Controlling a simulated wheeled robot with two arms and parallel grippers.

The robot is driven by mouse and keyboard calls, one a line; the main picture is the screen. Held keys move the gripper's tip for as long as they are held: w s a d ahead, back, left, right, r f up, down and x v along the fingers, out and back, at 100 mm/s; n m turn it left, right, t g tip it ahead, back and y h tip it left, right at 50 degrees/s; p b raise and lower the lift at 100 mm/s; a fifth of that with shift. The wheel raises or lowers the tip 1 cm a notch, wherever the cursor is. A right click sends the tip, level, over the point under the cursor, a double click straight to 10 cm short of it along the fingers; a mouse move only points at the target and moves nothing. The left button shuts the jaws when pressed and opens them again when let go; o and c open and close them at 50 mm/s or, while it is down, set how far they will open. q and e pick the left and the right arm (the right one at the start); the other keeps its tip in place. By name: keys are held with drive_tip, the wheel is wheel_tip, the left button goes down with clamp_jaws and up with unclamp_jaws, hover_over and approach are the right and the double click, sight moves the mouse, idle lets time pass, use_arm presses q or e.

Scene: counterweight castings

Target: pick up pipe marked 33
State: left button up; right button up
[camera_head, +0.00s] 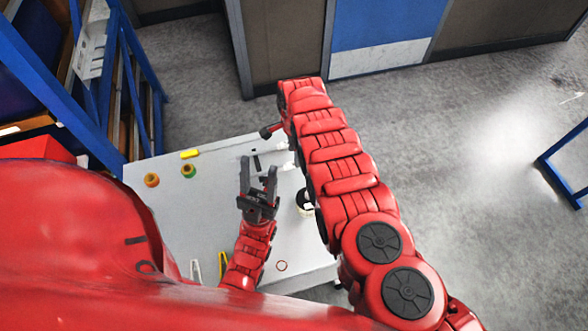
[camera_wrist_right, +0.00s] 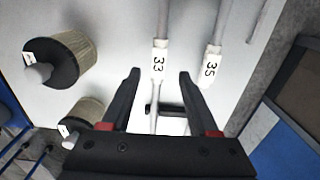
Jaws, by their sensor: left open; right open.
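The pipe marked 33 (camera_wrist_right: 159,62) is a thin pale pipe with a white label in the right wrist view. Its labelled part lies between the fingertips of my right gripper (camera_wrist_right: 160,75), which is open. Whether the fingers are level with the pipe or above it I cannot tell. A similar pipe marked 35 (camera_wrist_right: 210,68) lies just right of the right finger. My left gripper (camera_head: 258,168) is open and empty over the white table in the head view.
A blue rack (camera_head: 130,70) stands at the left.

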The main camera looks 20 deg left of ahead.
sight(289, 165)
wheel_tip(289, 165, down, 4)
drive_tip(key=b, duration=0.3)
drive_tip(key=shift+s+f, duration=0.1)
drive_tip(key=shift+s, duration=0.05)
drive_tip(key=shift+f+b, duration=0.4)
drive_tip(key=shift+r, duration=0.1)
drive_tip(key=shift+c, duration=1.1)
clamp_jaws()
